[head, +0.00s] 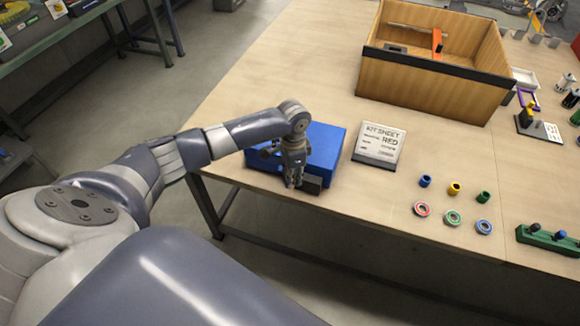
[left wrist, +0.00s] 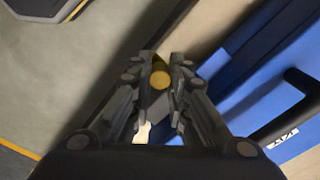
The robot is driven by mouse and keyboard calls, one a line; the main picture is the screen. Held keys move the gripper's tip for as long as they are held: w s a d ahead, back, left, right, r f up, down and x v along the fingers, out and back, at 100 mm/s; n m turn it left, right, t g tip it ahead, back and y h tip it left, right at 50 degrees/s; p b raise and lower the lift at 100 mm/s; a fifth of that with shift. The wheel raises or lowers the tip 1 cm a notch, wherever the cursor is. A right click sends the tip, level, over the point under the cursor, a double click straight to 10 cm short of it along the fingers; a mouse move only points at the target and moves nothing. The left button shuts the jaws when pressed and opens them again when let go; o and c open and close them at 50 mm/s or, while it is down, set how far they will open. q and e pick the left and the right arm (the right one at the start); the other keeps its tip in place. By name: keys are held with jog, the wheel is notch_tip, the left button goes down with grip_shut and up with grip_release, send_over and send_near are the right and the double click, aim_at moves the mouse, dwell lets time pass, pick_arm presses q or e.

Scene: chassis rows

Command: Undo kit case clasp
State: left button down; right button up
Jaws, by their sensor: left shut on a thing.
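The blue kit case (head: 327,145) lies closed near the table's front edge. Its blue side and black handle (left wrist: 300,90) fill the right of the left wrist view, where the case appears as a blue surface (left wrist: 235,95). My left gripper (head: 293,183) is at the case's front side, pointing down. In the left wrist view my left gripper (left wrist: 160,82) has its fingers close together around a small brass-coloured round piece (left wrist: 161,79), likely the clasp. The fingers hide most of that piece, so I cannot tell whether it is undone. My right gripper is not in view.
A card stand reading "KIT SHEET RED" (head: 380,145) stands right of the case. Coloured cylinders (head: 454,188) and rings (head: 453,217) lie farther right. A large wooden crate (head: 430,85) stands behind. The tabletop (head: 270,85) behind the case is clear.

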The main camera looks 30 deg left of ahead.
pick_arm(q)
jog(key=shift+w+d+r+n+p, duration=0.15)
jog(key=shift+d+n+p, duration=0.2)
jog(key=shift+n+p, duration=0.55)
jog(key=c, duration=1.5)
grip_release()
notch_tip(320, 180, up, 12)
jog(key=shift+f, duration=0.1)
jog(key=shift+d, duration=0.1)
